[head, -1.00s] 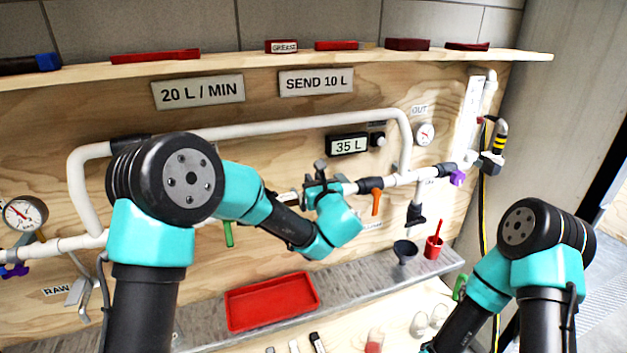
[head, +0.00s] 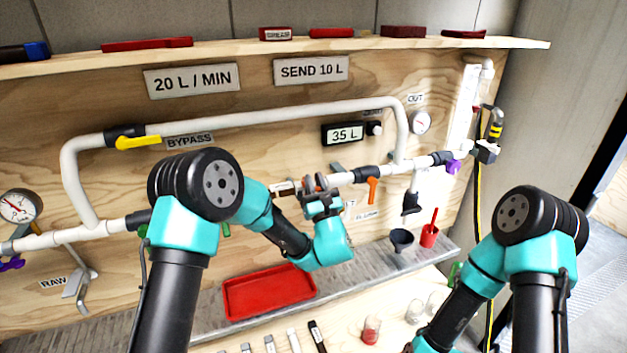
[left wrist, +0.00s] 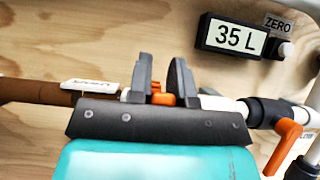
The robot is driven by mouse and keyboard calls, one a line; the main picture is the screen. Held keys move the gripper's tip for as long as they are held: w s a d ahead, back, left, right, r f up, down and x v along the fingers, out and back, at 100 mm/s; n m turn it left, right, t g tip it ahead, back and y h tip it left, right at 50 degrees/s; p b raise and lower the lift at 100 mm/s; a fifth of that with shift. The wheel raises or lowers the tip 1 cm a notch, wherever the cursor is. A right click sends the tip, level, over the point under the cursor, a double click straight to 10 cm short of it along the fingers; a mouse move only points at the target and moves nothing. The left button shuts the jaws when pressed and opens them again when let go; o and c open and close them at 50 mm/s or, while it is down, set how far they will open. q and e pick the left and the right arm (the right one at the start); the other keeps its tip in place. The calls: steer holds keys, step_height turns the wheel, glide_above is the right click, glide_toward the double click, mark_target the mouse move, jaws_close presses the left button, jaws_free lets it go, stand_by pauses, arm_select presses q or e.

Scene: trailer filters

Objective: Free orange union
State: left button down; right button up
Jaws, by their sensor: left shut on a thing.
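The orange union (left wrist: 163,99) sits on the pipe run and shows in the left wrist view as a small orange piece between two dark fingers. My left gripper (head: 318,182) is shut on it in front of the board; the fingers hide most of it. In the left wrist view my left gripper (left wrist: 160,80) has its fingertips pointing up, one on each side of the orange piece. A brown pipe section (left wrist: 35,92) lies to the left of it and white pipe (left wrist: 220,103) to the right. My right arm is at the lower right, with its gripper out of sight.
An orange valve handle (head: 372,190) hangs right of the union. A 35 L display (head: 344,133) is above. The yellow bypass handle (head: 138,142) is at upper left.

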stand_by(0.3)
arm_select(q)
steer(key=c, duration=1)
jaws_free()
steer(key=shift+c, duration=0.2)
steer(key=shift+r, duration=0.1)
